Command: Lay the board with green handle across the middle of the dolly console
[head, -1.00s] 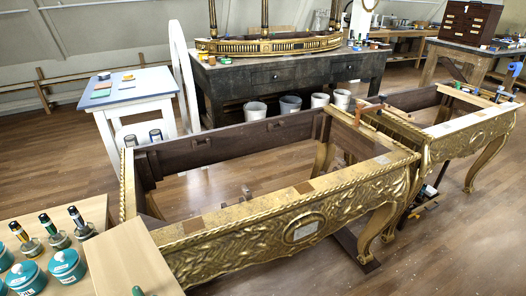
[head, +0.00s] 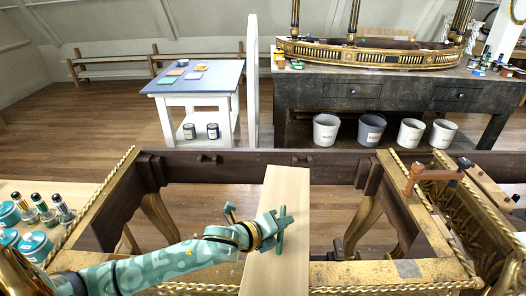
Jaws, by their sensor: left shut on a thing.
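The pale wooden board (head: 285,190) is lengthwise front to back over the middle of the open gilt console (head: 385,270). Its far end overlaps the dark back rail (head: 225,162) in the picture, and its near end runs out of the bottom of the head view. I cannot tell whether it rests on the rails or hangs just above them. My left gripper (head: 279,229) is shut on the board's green handle (head: 281,240), which stands on its upper face. My left arm crosses the console's left part. My right gripper is not in view.
A clamp-like red-brown tool (head: 428,176) sits at the console's right side, beside another gilt frame (head: 470,215). Teal tins (head: 32,246) and bottles stand on a side table at left. A blue-topped table (head: 195,78) and dark workbench (head: 400,95) stand behind.

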